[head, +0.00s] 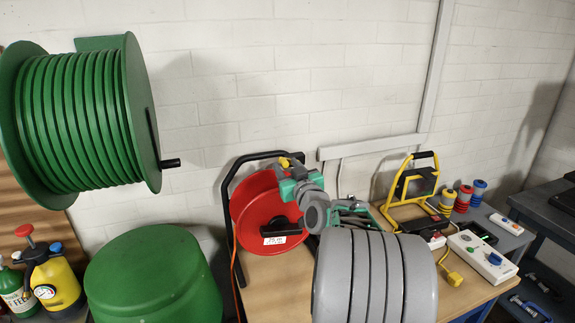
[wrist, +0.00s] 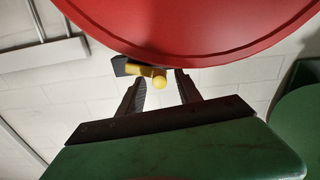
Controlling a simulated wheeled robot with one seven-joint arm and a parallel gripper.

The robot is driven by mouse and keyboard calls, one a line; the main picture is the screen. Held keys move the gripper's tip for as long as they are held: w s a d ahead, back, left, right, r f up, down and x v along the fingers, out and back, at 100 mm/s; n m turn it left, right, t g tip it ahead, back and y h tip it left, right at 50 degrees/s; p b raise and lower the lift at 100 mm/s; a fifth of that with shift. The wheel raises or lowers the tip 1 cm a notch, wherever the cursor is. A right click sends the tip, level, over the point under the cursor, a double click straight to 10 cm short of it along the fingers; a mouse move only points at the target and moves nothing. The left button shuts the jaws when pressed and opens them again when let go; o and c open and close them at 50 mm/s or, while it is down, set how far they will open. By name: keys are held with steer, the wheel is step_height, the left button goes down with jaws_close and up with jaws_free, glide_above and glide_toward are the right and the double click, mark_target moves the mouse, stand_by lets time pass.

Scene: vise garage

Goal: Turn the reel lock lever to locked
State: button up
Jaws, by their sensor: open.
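The red cable reel (head: 268,207) stands on the wooden bench in a black tube frame. Its lock lever (head: 284,162) is a small yellow handle near the reel's top edge. In the wrist view the yellow lever (wrist: 146,71) has a round knob and sits on a dark block beside the red reel (wrist: 200,30). My gripper (wrist: 160,90) is open, with the knob seen between its two fingertips. Whether either finger touches the knob cannot be told. In the head view my green wrist covers part of the reel and the fingers are hard to make out.
A large green hose reel (head: 85,120) hangs on the wall at left, above a green drum (head: 150,280). A yellow work lamp (head: 412,190), spools and a white power strip (head: 482,255) stand at right on the bench (head: 262,285). My arm fills the middle front.

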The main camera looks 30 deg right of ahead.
jaws_close()
stand_by(0.4)
